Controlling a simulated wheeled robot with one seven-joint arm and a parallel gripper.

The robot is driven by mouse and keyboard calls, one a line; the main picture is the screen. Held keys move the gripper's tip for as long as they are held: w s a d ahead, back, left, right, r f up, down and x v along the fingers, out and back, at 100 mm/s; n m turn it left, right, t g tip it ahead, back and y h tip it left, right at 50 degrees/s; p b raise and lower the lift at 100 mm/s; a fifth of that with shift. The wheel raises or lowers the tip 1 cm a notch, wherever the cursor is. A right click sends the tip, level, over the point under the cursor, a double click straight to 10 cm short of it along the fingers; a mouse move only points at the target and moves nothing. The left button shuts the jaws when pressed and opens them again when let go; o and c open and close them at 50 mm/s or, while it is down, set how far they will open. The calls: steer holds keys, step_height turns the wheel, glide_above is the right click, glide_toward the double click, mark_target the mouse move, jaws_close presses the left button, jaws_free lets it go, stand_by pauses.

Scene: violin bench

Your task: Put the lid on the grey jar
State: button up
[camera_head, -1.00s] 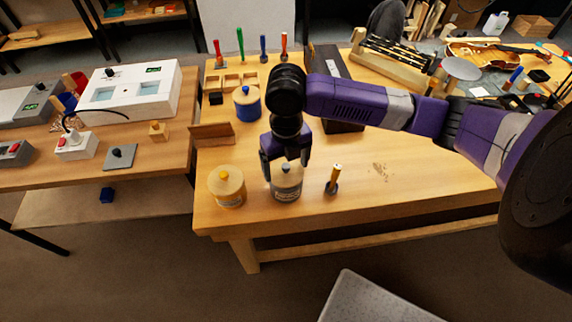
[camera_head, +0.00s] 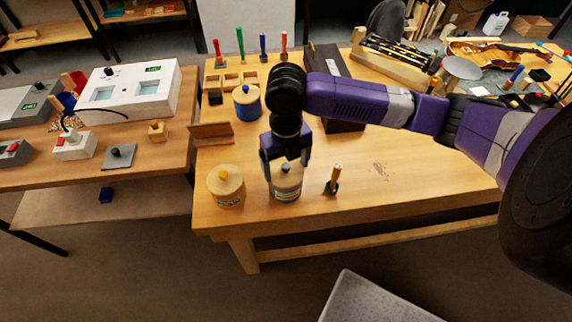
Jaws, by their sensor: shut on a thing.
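The grey jar (camera_head: 285,193) stands upright near the front edge of the wooden bench. A pale lid (camera_head: 287,169) with a dark knob is at its top. My gripper (camera_head: 286,163) points down over the jar and is shut on the lid's knob, which the fingers partly hide. The lid looks level and at the jar's mouth, but I cannot tell whether it is fully seated.
A jar with a yellow knob (camera_head: 225,187) stands close on the left. A small upright tool with a dark base (camera_head: 333,180) stands close on the right. A blue jar (camera_head: 246,104) and a wooden board (camera_head: 211,134) are farther back. The bench's right front is clear.

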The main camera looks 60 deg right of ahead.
stand_by(0.9)
steer(key=o, duration=1.2)
steer(key=shift+r, duration=0.1)
steer(key=shift+r+p, duration=2.25)
steer(key=shift+r, duration=1.15)
jaws_close()
